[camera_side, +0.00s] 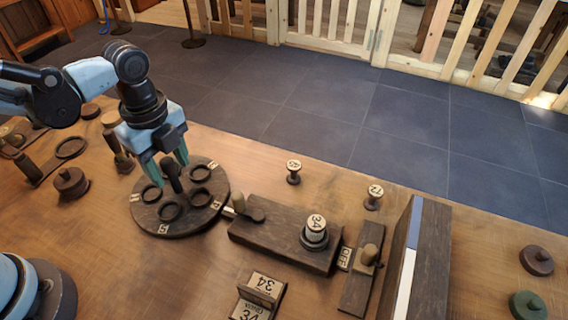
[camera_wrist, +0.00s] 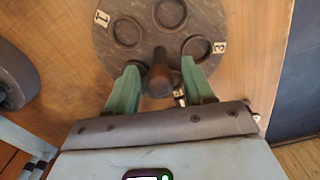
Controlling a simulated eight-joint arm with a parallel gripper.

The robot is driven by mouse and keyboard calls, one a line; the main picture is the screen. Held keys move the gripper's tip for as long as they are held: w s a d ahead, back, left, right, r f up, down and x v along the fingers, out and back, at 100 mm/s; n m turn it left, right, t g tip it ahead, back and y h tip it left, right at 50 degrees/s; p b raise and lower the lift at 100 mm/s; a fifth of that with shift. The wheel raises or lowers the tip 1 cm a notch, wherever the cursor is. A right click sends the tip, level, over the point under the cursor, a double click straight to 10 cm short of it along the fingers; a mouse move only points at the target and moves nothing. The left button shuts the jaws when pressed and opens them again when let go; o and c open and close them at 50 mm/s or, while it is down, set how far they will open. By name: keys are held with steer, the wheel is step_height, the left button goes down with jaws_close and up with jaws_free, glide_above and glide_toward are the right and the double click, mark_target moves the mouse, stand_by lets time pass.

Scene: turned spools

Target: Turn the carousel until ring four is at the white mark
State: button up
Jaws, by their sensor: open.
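The carousel (camera_side: 188,221) is a dark round disc with several raised rings and white number tags around its rim. In the wrist view the disc (camera_wrist: 105,48) shows tags that read 1 (camera_wrist: 102,18) and 3 (camera_wrist: 219,47). I cannot tell which ring is four. A pale strip (camera_side: 228,211) lies at the disc's right edge, possibly the white mark. A dark upright post (camera_side: 172,174) stands on the disc. My gripper (camera_side: 168,164) is open over the disc, its two green fingers on either side of the post (camera_wrist: 160,76). Contact cannot be told.
A tall panel (camera_side: 424,265) stands further right. Turned pieces (camera_side: 71,181) lie to the left.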

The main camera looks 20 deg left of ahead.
steer(key=shift+r, duration=3.5)
steer(key=shift+c, duration=0.2)
jaws_close()
steer(key=shift+r, duration=2)
